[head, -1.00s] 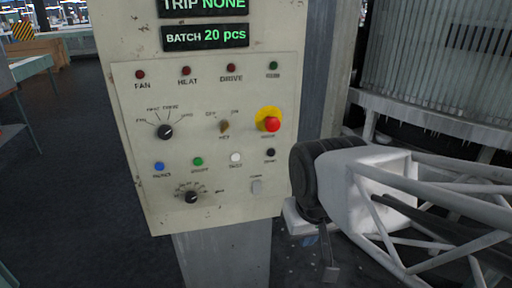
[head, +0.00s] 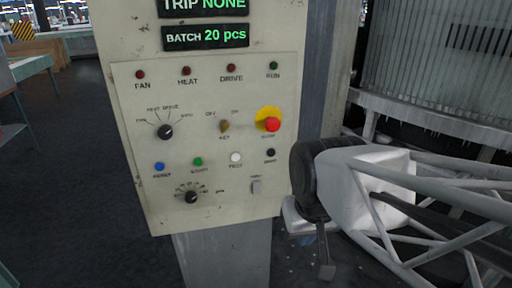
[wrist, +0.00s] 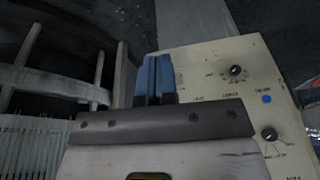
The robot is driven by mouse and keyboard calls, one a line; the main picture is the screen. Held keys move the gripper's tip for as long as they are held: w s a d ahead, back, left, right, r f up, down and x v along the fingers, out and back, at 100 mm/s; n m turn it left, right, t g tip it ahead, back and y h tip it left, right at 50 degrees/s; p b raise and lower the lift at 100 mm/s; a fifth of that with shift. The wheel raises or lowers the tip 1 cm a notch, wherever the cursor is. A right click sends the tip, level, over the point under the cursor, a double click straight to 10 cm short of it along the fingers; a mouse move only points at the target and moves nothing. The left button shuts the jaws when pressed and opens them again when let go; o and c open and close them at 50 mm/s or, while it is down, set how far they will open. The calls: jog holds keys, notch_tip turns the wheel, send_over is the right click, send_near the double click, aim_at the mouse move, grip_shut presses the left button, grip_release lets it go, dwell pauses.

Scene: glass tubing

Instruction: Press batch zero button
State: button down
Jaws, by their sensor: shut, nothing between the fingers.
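The cream control panel (head: 210,135) faces me in the head view. Its button row has a blue button (head: 159,166), a green button (head: 198,161), a white button (head: 236,157) and a small black button (head: 270,152). Their small labels are too blurred to tell which one is batch zero. In the wrist view my gripper (wrist: 156,64) shows two blue fingers shut together and empty, in front of one edge of the panel. The blue button (wrist: 267,98) shows there too; the gripper body hides part of the panel.
A red emergency-type button (head: 271,124) on yellow, a key switch (head: 224,126), an upper knob (head: 165,132), a lower knob (head: 191,197) and a grey switch (head: 256,186) share the panel. Racked glass tubes (head: 440,60) stand behind my arm at right.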

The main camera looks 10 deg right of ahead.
aim_at(271, 153)
jog(key=w+a+f+m+t+y, duration=0.1)
jog(key=w+a+f+m+y, duration=0.15)
jog(key=w+m+y, duration=0.7)
jog(key=w+d+f+m+t+h, duration=0.1)
jog(key=w+d+f+m+t, duration=0.1)
jog(key=w+m, duration=0.6)
jog(key=w+d+f+m+t+h, duration=0.1)
jog(key=w+d+m+t, duration=0.3)
jog(key=m, duration=0.9)
jog(key=shift+w+d+f, duration=0.8)
jog(key=shift+w+d, duration=0.4)
jog(key=shift+w, duration=1.2)
jog(key=shift+w, duration=0.15)
jog(key=shift+w, duration=4.2)
